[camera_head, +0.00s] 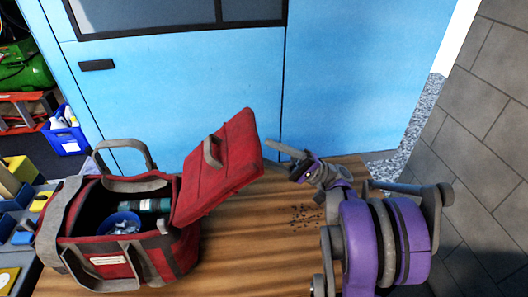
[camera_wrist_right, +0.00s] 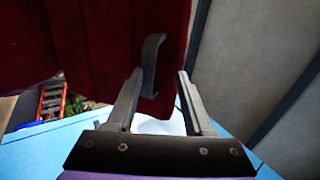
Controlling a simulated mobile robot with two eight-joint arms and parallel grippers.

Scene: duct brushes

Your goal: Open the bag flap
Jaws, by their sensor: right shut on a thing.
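The red bag (camera_head: 150,262) stands on the wooden table with its top open. Its flap (camera_head: 225,165) is raised and tilted up at the right side, with a grey strap handle (camera_head: 211,151) on it. My left gripper is out of view.
Inside the bag are a blue round item (camera_head: 122,221) and a dark green cylinder (camera_head: 150,205). A grey carry handle (camera_head: 125,146) arches over the bag's back. Dark specks (camera_head: 305,215) lie on the table (camera_head: 250,255). A blue cabinet (camera_head: 350,80) stands behind.

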